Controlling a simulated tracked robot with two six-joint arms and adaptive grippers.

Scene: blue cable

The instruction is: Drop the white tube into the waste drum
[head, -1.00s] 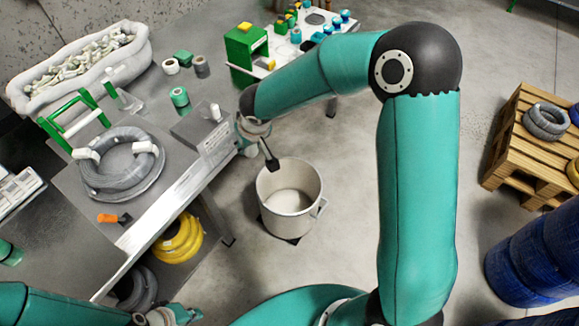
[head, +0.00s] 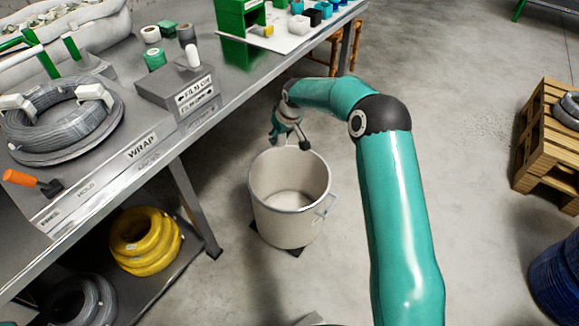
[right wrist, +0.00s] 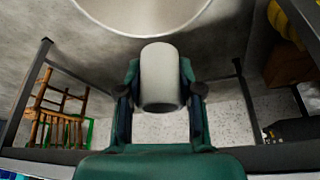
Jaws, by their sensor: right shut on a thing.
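In the right wrist view my right gripper (right wrist: 160,88) is shut on the white tube (right wrist: 160,72), a short pale cylinder between its two fingers. In the head view my right gripper (head: 276,135) is small, near the back rim of the drum; the tube cannot be made out there. The waste drum (head: 290,225) is a pale, open-topped bucket on the floor with a side handle. Its pale rounded edge (right wrist: 145,20) shows beyond the tube in the right wrist view. I cannot tell whether the tube is over the opening. My left gripper is out of view.
The metal bench (head: 165,145) runs along the left, its edge close to the drum. A grey block (head: 175,90) with a white cylinder (head: 193,57) and a grey cable coil (head: 62,112) sit on it. A wooden pallet (head: 545,140) stands right. Floor between is clear.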

